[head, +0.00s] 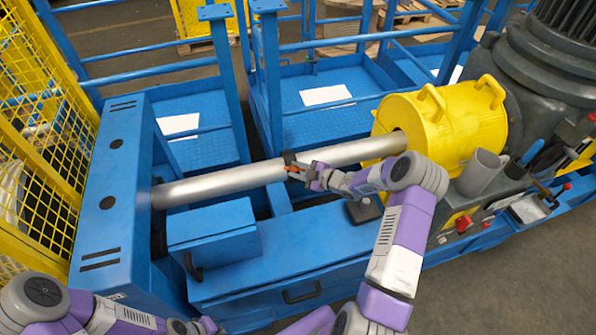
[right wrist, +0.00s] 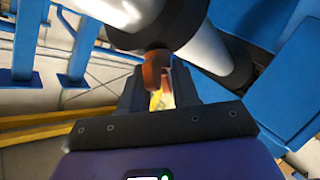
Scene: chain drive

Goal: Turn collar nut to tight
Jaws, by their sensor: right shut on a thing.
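A long silver shaft (head: 225,183) runs from the blue housing at left to the yellow cover at right. A dark collar (head: 289,158) sits around its middle, mostly behind my right gripper (head: 300,172). In the right wrist view the dark collar (right wrist: 205,30) shows large around the silver tube. An orange-brown lug (right wrist: 154,68) sticks out from it, between the fingers of my right gripper (right wrist: 158,88), which is shut on it. The lug also shows small in the head view (head: 291,168). My left gripper (head: 197,326) is low at the bottom left, its fingers unclear.
A yellow cover (head: 450,118) with handles stands at the shaft's right end, before a dark grey motor (head: 550,65). A blue box (head: 213,235) lies below the shaft at left. Blue railings (head: 390,38) stand behind. A grey cup (head: 482,170) and tools are at right.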

